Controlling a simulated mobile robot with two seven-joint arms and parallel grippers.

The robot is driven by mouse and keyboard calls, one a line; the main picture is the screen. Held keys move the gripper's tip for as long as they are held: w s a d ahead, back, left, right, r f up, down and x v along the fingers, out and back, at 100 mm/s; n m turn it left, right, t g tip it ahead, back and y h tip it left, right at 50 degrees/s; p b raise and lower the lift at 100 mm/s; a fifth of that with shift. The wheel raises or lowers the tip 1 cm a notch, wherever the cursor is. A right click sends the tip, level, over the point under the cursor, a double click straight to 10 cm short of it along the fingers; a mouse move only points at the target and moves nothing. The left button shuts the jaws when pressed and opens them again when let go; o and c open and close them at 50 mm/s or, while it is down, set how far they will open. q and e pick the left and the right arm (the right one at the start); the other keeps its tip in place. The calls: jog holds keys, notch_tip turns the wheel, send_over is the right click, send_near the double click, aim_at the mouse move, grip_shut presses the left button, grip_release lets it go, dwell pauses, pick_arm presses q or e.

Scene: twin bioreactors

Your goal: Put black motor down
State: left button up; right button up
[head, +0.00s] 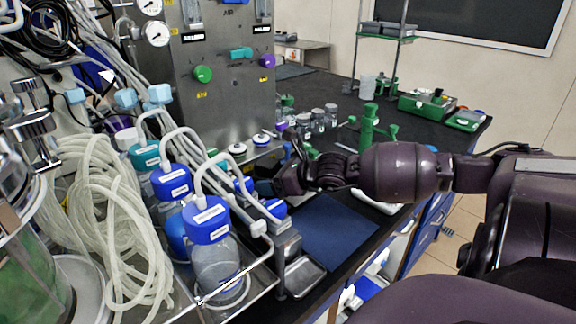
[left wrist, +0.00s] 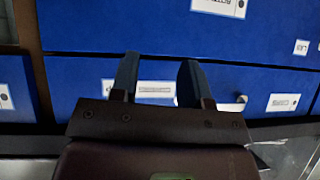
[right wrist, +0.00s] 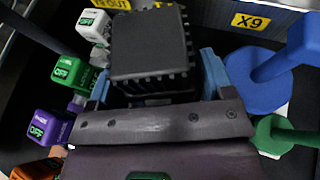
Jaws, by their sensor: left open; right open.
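The black motor (right wrist: 150,45), a dark block with ribbed edges, shows in the right wrist view between the two blue fingers of my right gripper (right wrist: 157,80). The fingers are open, one on each side of it; whether they touch it I cannot tell. In the head view my right gripper (head: 284,180) is low over the black bench by the steel panel, and the motor is hard to make out there. My left gripper (left wrist: 157,80) is open and empty in front of blue drawer fronts in the left wrist view; it is not seen in the head view.
Purple (right wrist: 55,127), green and white OFF-labelled parts stand left of the motor; a blue knob (right wrist: 275,70) and a green knob (right wrist: 285,133) are at right. Blue-capped bottles (head: 207,225) with tubing stand left of my right gripper. A blue mat (head: 335,230) lies clear on the bench.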

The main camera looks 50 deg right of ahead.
jog(key=shift+s+d+r, duration=0.1)
jog(key=shift+s+r, duration=0.2)
jog(key=shift+s, duration=0.05)
jog(key=p+v, duration=0.4)
jog(key=v, duration=0.7)
jog(key=shift+f, duration=0.2)
jog(key=shift+s, duration=0.1)
